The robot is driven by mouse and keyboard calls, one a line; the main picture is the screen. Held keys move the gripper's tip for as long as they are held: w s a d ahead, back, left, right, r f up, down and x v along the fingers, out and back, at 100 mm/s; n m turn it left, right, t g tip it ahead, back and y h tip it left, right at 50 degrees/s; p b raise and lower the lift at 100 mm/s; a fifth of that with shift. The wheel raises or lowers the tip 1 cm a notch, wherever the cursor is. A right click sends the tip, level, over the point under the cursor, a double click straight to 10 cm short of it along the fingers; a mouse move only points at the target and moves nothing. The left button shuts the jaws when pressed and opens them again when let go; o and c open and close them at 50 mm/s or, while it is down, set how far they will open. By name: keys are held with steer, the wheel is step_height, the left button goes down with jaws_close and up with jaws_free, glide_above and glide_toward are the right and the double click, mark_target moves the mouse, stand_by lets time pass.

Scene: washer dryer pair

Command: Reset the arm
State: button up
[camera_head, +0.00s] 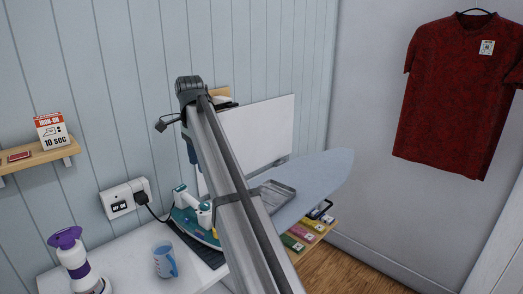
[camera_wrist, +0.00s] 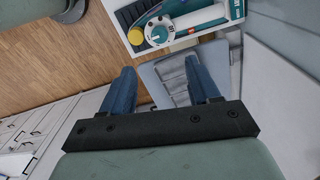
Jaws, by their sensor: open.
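My gripper (camera_wrist: 163,84) shows in the wrist view with its two blue fingers spread apart. The space between the fingertips holds nothing; a grey panelled surface (camera_wrist: 168,72) lies beyond them. In the head view a long grey beam of my own body crosses the middle of the picture. My gripper cannot be made out there, and the beam hides part of the scene behind it.
A teal and white iron (camera_head: 194,211) stands by a blue cup (camera_head: 164,262) and a purple-topped bottle (camera_head: 75,262) on a white top (camera_head: 125,247). An ironing board (camera_head: 325,172) bears a metal tray (camera_head: 275,194). A red shirt (camera_head: 455,90) hangs at right.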

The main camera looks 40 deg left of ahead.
steer(key=w+d+f, duration=2.4)
steer(key=d+f, duration=0.1)
steer(key=w+d+f, duration=0.2)
steer(key=d+f, duration=0.4)
steer(key=d, duration=0.5)
steer(key=w+d+f+n, duration=0.1)
steer(key=w+d+f, duration=0.1)
steer(key=d+f, duration=0.6)
steer(key=w+d+f, duration=0.1)
steer(key=d+f, duration=0.4)
steer(key=d, duration=0.8)
steer(key=s+d+f, duration=0.4)
steer(key=d, duration=0.5)
steer(key=s+d+f+n, duration=0.1)
steer(key=s+d+f, duration=0.25)
steer(key=d, duration=0.45)
steer(key=s+d+f, duration=0.3)
steer(key=s+d, duration=0.1)
steer(key=d, duration=0.5)
steer(key=s+f+g, duration=0.3)
steer(key=s+f, duration=0.7)
steer(key=s, duration=0.4)
steer(key=s+f+g, duration=0.3)
steer(key=s+f, duration=0.7)
steer(key=s, duration=0.5)
steer(key=shift+s+a+f+g, duration=0.15)
steer(key=shift+a+f+g, duration=0.1)
steer(key=shift+f+g, duration=0.15)
